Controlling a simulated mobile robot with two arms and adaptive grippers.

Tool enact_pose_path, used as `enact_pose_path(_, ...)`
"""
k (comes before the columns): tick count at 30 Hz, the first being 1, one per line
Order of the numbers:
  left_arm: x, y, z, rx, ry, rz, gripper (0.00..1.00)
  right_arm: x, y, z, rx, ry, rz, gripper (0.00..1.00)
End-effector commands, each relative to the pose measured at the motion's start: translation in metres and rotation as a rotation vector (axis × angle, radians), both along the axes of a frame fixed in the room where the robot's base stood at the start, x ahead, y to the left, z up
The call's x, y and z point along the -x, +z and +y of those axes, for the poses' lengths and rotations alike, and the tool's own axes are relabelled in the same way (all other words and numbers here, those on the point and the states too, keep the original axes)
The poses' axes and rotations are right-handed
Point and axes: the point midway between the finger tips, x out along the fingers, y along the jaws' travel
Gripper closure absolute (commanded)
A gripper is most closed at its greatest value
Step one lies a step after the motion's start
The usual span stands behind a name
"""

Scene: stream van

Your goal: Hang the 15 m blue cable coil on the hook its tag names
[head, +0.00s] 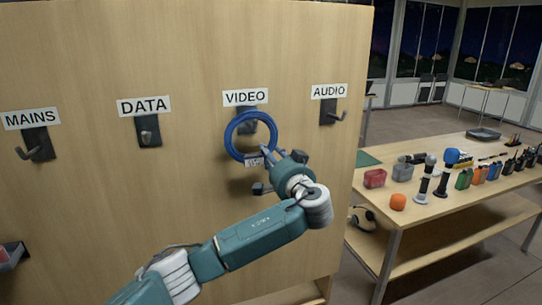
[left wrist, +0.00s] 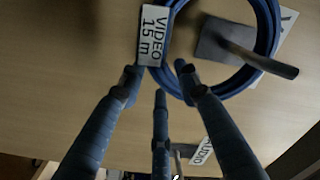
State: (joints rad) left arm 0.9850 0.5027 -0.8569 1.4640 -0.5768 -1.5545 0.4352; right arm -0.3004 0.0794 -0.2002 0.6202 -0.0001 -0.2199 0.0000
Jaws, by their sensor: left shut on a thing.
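The blue cable coil (head: 229,134) is a ring held upright in front of the VIDEO hook (head: 262,107). Its white tag (left wrist: 152,36) reads "VIDEO 15 m" in the left wrist view. My left gripper (head: 263,157) is shut on the coil at its lower edge, beside the tag. In the left wrist view the coil (left wrist: 210,92) surrounds part of the hook plate (left wrist: 225,45), and the hook's peg crosses in front of the ring's edge, so the ring appears to be around the peg. Whether it rests on the peg is unclear. My right gripper is not in view.
The wooden panel also carries the MAINS hook (head: 36,144), DATA hook (head: 148,131) and AUDIO hook (head: 333,112), all empty. A table (head: 370,205) at right holds microphones, radios and small boxes. Headphones (head: 362,218) sit on its lower shelf.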

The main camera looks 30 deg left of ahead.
Motion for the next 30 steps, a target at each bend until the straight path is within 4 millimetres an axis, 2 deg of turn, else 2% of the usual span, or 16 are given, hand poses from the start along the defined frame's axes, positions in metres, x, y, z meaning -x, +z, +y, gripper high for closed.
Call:
enact_pose_path(7, 0.000, 0.002, 0.000, -0.002, 0.000, -0.003, 1.00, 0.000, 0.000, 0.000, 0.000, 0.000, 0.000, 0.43)
enact_pose_path(8, 0.000, 0.002, 0.000, -0.002, 0.000, -0.003, 0.62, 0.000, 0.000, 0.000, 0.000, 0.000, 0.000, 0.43)
enact_pose_path(10, 0.000, 0.002, 0.000, -0.002, 0.000, -0.003, 0.48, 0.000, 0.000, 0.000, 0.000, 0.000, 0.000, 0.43)
enact_pose_path(11, 0.000, 0.002, 0.000, -0.002, 0.000, -0.003, 0.46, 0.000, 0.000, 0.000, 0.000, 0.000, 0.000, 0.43)
enact_pose_path(22, 0.004, -0.001, -0.006, 0.001, -0.001, 0.001, 0.46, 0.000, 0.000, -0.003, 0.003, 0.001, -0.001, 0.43)
enact_pose_path(26, 0.017, -0.002, -0.022, 0.003, -0.004, 0.001, 0.46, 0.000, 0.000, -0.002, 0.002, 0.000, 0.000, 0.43)
enact_pose_path(30, 0.037, -0.002, -0.046, 0.004, -0.005, -0.001, 0.46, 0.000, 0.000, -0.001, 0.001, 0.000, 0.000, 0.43)
